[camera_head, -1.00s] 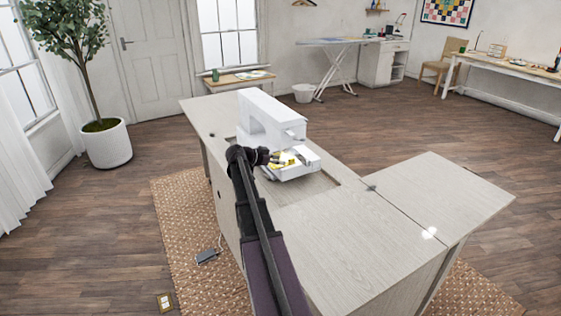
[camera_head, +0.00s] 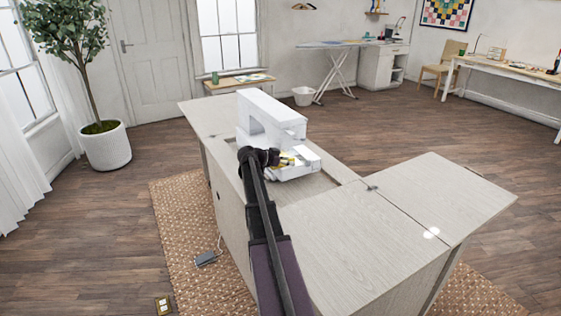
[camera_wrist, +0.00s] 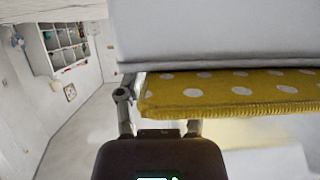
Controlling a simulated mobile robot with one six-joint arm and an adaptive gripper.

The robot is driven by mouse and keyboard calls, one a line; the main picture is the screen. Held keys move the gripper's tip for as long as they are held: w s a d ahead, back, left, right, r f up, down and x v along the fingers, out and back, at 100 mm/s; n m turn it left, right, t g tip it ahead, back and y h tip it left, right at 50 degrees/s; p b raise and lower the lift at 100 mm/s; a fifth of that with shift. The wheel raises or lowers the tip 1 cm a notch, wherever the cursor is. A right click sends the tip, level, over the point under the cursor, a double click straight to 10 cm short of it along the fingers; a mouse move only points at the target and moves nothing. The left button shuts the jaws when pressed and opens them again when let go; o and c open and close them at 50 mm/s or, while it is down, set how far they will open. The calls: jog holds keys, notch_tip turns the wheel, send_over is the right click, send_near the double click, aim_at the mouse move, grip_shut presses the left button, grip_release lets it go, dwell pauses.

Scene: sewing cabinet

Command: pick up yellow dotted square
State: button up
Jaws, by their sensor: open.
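The yellow square with white dots (camera_wrist: 230,94) shows large in the wrist view, lying along a white surface of the sewing machine. In the head view, only a small yellow part of it (camera_head: 287,159) shows on the bed of the white sewing machine (camera_head: 268,112). My gripper (camera_wrist: 160,108) is open, with its two fingers apart close to the square's left end in the wrist view. The right finger's tip is hidden by the square's edge; I cannot tell whether they touch. In the head view, my wrist partly hides the gripper.
The sewing machine stands in a recess of the pale wooden cabinet (camera_head: 345,240). Its head and upright rise close behind my gripper. The cabinet top towards the front right is bare. A pedal (camera_head: 205,258) lies on the woven rug (camera_head: 180,220).

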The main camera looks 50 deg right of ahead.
grip_shut()
jog(key=shift+r, duration=0.15)
dwell(0.4)
jog(key=w+a, duration=0.2)
jog(key=a, duration=0.6)
jog(key=w+a, duration=0.3)
jog(key=a, duration=0.6)
jog(key=shift+w+a, duration=0.15)
jog(key=shift+w, duration=0.15)
